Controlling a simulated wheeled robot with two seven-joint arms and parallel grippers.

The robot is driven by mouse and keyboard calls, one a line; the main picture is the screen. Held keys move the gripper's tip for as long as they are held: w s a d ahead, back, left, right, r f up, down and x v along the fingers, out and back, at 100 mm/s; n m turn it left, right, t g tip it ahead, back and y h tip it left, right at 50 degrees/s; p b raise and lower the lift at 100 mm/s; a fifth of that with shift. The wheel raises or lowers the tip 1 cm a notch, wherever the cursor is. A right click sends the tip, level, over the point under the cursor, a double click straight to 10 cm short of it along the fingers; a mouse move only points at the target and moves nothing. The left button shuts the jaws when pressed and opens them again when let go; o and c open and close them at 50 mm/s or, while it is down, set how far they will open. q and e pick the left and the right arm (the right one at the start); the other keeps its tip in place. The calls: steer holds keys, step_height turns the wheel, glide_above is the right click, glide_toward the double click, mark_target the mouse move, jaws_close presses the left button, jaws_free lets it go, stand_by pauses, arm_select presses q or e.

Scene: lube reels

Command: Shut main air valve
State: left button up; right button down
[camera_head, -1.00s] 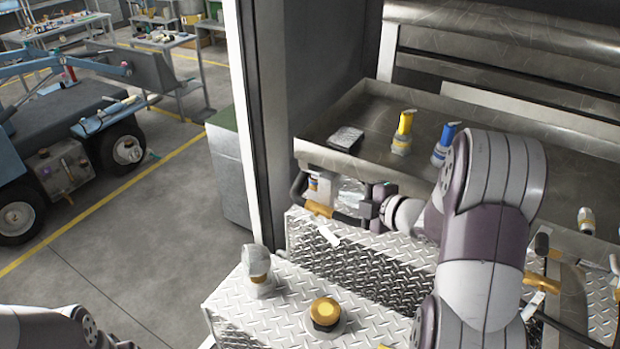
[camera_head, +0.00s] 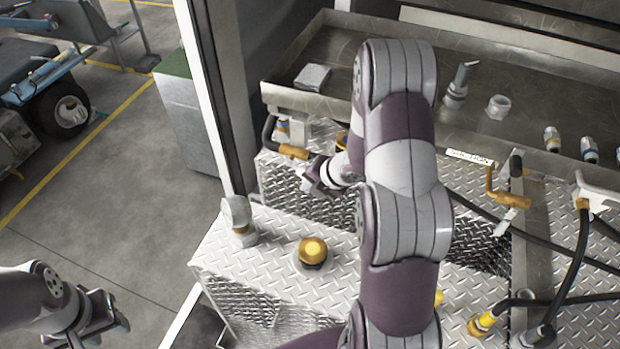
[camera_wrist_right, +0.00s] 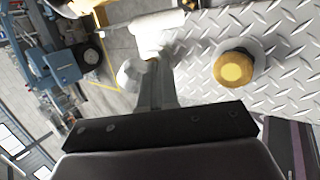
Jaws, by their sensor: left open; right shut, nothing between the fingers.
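An orange valve handle (camera_head: 293,151) sits at the left front of the workbench, above the tread-plate box; no readable label confirms it as the main air valve. My right gripper (camera_head: 314,181) is shut and empty just below and right of this handle, with a visible gap. In the right wrist view the shut fingers (camera_wrist_right: 155,75) point toward a blurred white piece, with a blurred orange part (camera_wrist_right: 88,4) at the top edge. Another orange lever (camera_head: 508,198) stands right of my right arm, below a "SUCTION" label. My left gripper (camera_head: 118,318) is open and empty at the lower left.
A yellow round cap (camera_head: 312,251) and a grey filler fitting (camera_head: 240,220) stand on the tread-plate box (camera_head: 270,290). It fills the right of the wrist view. Black hoses (camera_head: 570,285) run at the right. Open floor (camera_head: 120,190) lies to the left.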

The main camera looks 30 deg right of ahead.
steer(key=w+f+m+t+y+b, duration=0.1)
steer(key=w+f+t+y+b, duration=0.4)
steer(key=b, duration=2.1)
step_height(320, 180, down, 2)
steer(key=t+y, duration=0.1)
steer(key=t, duration=0.3)
steer(key=shift+a+f+m+b, duration=0.15)
steer(key=shift+m+b, duration=0.15)
steer(key=shift+b, duration=0.1)
steer(key=shift+w, duration=0.1)
